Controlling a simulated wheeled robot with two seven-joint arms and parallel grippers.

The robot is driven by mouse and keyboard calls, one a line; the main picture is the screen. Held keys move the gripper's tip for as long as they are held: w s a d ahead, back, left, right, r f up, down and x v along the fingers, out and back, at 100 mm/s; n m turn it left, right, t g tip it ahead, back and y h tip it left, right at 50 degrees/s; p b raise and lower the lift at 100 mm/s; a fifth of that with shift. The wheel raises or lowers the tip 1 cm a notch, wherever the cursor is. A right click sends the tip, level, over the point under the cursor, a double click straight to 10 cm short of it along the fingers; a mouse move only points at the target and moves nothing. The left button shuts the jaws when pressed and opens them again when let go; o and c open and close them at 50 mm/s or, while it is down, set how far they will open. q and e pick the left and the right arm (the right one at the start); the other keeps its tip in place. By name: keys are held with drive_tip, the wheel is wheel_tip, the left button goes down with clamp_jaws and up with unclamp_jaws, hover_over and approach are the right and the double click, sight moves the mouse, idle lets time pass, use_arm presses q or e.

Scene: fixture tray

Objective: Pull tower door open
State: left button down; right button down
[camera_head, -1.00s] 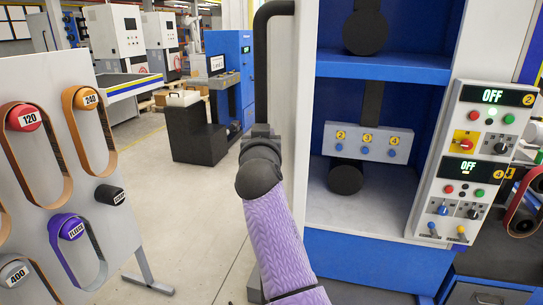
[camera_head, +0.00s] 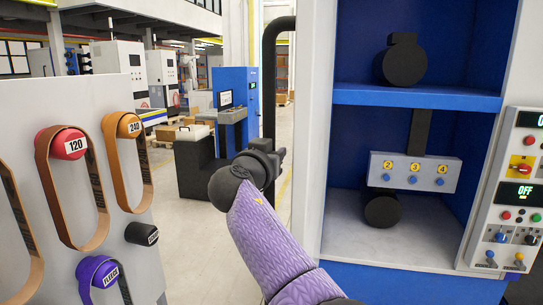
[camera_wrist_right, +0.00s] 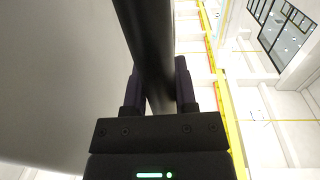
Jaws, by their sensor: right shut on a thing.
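The tower (camera_head: 420,97) is a tall cabinet with a blue, shelved interior, at the right of the head view. A pale upright panel (camera_head: 312,130), seen at a steep angle, borders its left side; it looks like the door, but how far open it stands I cannot tell. A black vertical bar handle (camera_head: 268,95) bends towards this panel at the top. My right gripper (camera_head: 277,157) is at the handle's lower visible part. In the wrist view, my right gripper's fingers (camera_wrist_right: 158,88) are shut around the black handle (camera_wrist_right: 150,45), beside a grey surface. My left gripper is not in view.
A rack panel (camera_head: 110,90) with hanging belts on coloured drums stands close at the left. A control panel (camera_head: 510,205) with switches is at the far right. Grey machines and a blue cabinet (camera_head: 234,75) stand farther back. Open floor (camera_head: 205,235) lies between rack and tower.

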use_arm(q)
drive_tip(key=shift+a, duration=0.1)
use_arm(e)
drive_tip(key=shift+a+r, duration=0.1)
drive_tip(key=shift+r, duration=0.05)
drive_tip(key=c, duration=0.8)
unclamp_jaws()
drive_tip(key=o, duration=0.4)
drive_tip(key=shift+w+d, duration=0.15)
drive_tip(key=shift+d, duration=0.05)
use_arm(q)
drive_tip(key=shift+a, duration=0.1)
use_arm(e)
drive_tip(key=shift+a, duration=0.1)
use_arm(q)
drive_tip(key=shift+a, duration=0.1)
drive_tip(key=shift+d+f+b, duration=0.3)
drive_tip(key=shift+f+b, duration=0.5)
use_arm(e)
drive_tip(key=v, duration=1)
